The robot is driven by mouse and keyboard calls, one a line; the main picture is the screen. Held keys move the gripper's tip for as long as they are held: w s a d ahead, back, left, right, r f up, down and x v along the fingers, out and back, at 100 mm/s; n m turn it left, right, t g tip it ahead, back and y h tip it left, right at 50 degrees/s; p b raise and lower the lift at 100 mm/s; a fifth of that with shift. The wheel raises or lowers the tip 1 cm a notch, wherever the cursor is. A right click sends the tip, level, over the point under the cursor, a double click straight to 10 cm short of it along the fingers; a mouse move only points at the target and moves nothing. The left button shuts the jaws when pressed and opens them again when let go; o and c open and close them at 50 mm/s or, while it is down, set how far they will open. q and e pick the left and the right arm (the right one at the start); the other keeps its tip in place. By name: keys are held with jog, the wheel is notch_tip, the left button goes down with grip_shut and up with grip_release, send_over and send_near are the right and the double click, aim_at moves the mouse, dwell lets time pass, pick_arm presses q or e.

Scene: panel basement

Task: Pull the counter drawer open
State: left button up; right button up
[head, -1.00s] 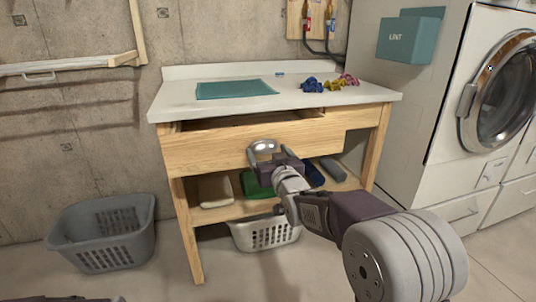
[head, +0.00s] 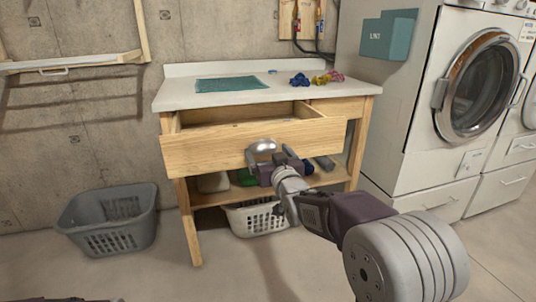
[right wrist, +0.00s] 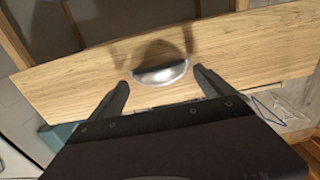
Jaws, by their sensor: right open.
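The counter drawer (head: 210,150) is a pale wooden drawer under the white counter top (head: 200,97). It stands partly open, with its inside showing behind the front panel. Its cup-shaped metal handle (head: 262,146) is in the middle of the front; it also shows in the right wrist view (right wrist: 160,72). My right gripper (head: 268,160) is at the handle, and in the right wrist view its two fingers (right wrist: 160,86) are spread to either side of the handle's lower edge. I cannot tell if they touch it. My left gripper is out of view.
A shelf below the drawer holds folded cloths, with a white basket (head: 255,219) on the floor beneath. A grey laundry basket (head: 108,222) stands at left. A washer (head: 475,90) stands at right. The floor in front is mostly clear.

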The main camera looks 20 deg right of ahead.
jog(key=shift+s, duration=0.1)
jog(key=s+p, duration=0.2)
jog(key=s, duration=0.6)
jog(key=shift+s+d+p, duration=0.15)
jog(key=shift+s+p, duration=0.2)
jog(key=shift+s, duration=0.05)
